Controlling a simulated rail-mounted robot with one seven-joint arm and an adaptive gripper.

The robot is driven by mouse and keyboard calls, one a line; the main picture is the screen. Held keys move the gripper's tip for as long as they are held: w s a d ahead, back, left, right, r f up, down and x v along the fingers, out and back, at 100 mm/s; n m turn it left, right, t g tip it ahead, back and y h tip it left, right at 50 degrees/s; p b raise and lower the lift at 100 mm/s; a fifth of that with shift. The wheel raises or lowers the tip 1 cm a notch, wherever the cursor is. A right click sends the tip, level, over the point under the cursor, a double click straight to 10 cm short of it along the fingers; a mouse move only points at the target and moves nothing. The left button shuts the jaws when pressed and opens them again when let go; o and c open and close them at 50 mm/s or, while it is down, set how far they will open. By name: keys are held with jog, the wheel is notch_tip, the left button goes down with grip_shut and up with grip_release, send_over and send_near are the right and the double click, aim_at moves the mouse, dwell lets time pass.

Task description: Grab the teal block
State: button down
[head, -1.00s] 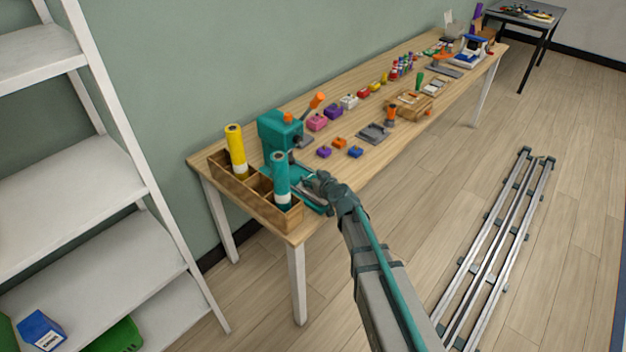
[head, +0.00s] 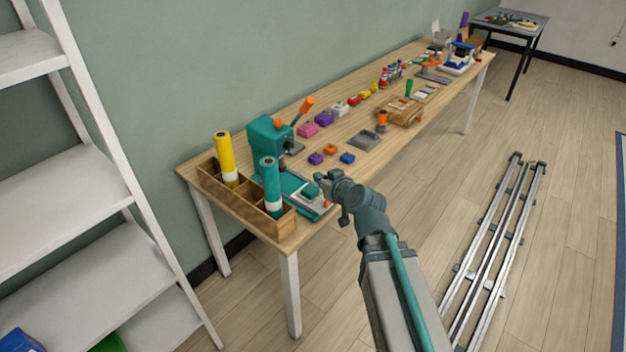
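A small teal block (head: 310,193) sits on the pale plate at the base of the teal press (head: 268,142), near the front left end of the table. My gripper (head: 322,181) is just right of the block and close to it, at the table's front edge. It is small and partly turned from view, so I cannot tell whether its fingers are open or shut, or whether they touch the block.
A wooden organizer (head: 240,205) with a yellow roll (head: 226,158) and a teal roll (head: 271,186) stands left of the press. Purple, orange and blue blocks (head: 347,158) lie to the right, near a grey tray (head: 365,139). White shelves (head: 75,190) stand at left.

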jog(key=b, duration=0.2)
jog(key=shift+w+f+b, duration=0.1)
jog(key=shift+f+b, duration=0.25)
jog(key=b+v, duration=0.2)
jog(key=b, duration=0.5)
jog(key=shift+r, duration=0.25)
jog(key=shift+r, duration=0.1)
jog(key=c, duration=1.9)
grip_release()
jog(key=o, duration=1.5)
jog(key=shift+o, duration=0.2)
notch_tip(320, 180, up, 10)
